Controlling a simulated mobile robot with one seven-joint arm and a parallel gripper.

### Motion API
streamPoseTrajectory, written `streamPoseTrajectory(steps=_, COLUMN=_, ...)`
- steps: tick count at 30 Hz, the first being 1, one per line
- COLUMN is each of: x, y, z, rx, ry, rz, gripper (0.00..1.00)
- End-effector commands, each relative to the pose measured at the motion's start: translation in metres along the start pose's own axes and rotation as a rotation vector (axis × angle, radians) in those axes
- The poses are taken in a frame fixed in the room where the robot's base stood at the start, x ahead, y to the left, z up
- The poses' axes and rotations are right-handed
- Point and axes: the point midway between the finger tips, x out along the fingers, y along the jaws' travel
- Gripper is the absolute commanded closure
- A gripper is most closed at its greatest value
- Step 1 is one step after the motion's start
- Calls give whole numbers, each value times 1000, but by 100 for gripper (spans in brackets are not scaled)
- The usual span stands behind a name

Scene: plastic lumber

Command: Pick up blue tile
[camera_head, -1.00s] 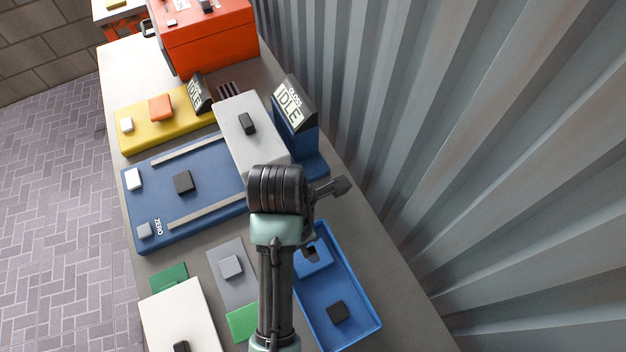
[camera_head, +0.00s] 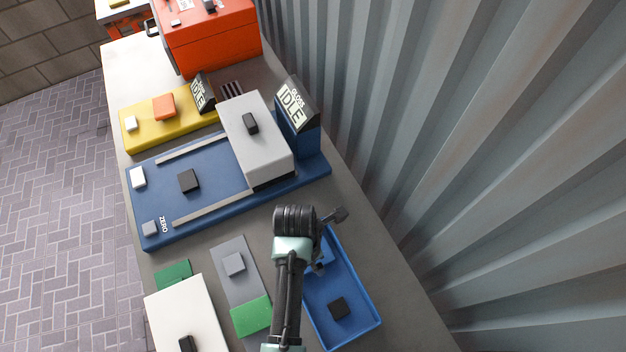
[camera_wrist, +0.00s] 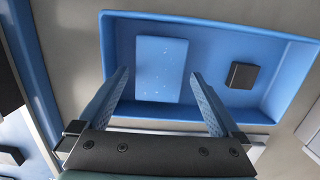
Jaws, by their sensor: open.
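The blue tile (camera_wrist: 161,69) is a flat, light-speckled rectangle lying in the left part of the blue tray (camera_wrist: 228,34) in the wrist view. In the head view the tile (camera_head: 321,262) is mostly hidden behind my arm, in the far end of the tray (camera_head: 372,312). My gripper (camera_wrist: 160,78) is open and empty in the wrist view. Its two blue fingers point at the tile, one towards each side of it. I cannot tell how high the fingertips are above it. In the head view my arm hides the fingers.
A black block (camera_head: 339,307) lies in the tray's near part. Left of the tray are a grey plate (camera_head: 232,284), a green tile (camera_head: 251,314) and a white box (camera_head: 183,318). A blue machine (camera_head: 205,208) stands behind. The corrugated wall (camera_head: 450,150) rises on the right.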

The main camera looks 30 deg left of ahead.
Motion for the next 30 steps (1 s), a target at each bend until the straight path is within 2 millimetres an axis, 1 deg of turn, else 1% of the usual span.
streamPoseTrajectory(steps=3, x=8, y=0, z=0, rx=0, ry=0, rz=0, gripper=0)
streamPoseTrajectory(steps=10, x=10, y=0, z=0, rx=1, ry=-1, rz=1, gripper=0)
streamPoseTrajectory(steps=11, x=10, y=0, z=0, rx=1, ry=-1, rz=1, gripper=2)
streamPoseTrajectory(steps=15, x=10, y=0, z=0, rx=1, ry=-1, rz=1, gripper=27)
streamPoseTrajectory(steps=23, x=10, y=0, z=0, rx=0, ry=-1, rz=1, gripper=74)
streamPoseTrajectory(steps=24, x=9, y=0, z=0, rx=1, ry=-1, rz=1, gripper=77)
streamPoseTrajectory(steps=30, x=9, y=0, z=0, rx=1, ry=-1, rz=1, gripper=77)
